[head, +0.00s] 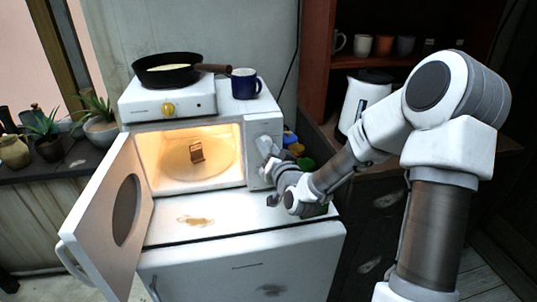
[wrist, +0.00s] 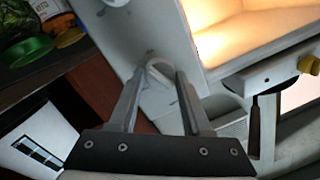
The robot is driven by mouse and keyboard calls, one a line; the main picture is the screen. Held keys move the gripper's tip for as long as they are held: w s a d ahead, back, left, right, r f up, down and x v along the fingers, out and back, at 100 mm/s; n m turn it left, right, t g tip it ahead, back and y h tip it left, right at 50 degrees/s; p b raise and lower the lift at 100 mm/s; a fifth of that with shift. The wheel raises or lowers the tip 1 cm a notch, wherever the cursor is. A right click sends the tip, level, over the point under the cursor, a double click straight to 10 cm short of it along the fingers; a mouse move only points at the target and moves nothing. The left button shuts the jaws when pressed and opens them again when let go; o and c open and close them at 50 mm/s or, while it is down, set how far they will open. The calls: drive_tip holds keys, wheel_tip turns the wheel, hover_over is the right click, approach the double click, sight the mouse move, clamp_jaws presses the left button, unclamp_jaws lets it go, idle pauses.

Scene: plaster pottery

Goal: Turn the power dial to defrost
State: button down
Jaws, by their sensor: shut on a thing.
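The white microwave (head: 190,125) stands on a white cabinet with its door (head: 108,220) swung open to the left. Its inside is lit, and a small brown item (head: 196,151) stands on the turntable. The control panel (head: 264,130) is on the right of the opening. My gripper (head: 268,160) reaches it from the right and covers much of its lower part. In the wrist view my gripper (wrist: 158,78) has its fingers on both sides of a pale rounded dial (wrist: 157,72) on the panel and is shut on it. The dial's markings and setting cannot be read.
A hot plate (head: 168,104) with a frying pan (head: 167,70) and a blue mug (head: 245,84) stand on the microwave. Coloured containers (head: 296,148) are close behind my gripper. A white kettle (head: 365,98) is at the right. Potted plants stand at the left.

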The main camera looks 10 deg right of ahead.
drive_tip(key=shift+a+r+n+g+h+b, duration=0.1)
drive_tip(key=shift+n+h+b, duration=0.35)
drive_tip(key=shift+n+b, duration=2.5)
drive_tip(key=shift+a+f+n+g+h+b, duration=0.1)
drive_tip(key=shift+n+h+b, duration=0.3)
drive_tip(key=shift+n+b, duration=2.5)
drive_tip(key=shift+a+r+n+g+h+b, duration=0.1)
drive_tip(key=shift+n+h+b, duration=0.35)
drive_tip(key=shift+n+b, duration=2.45)
drive_tip(key=shift+b, duration=0.35)
drive_tip(key=shift+c, duration=1.8)
unclamp_jaws()
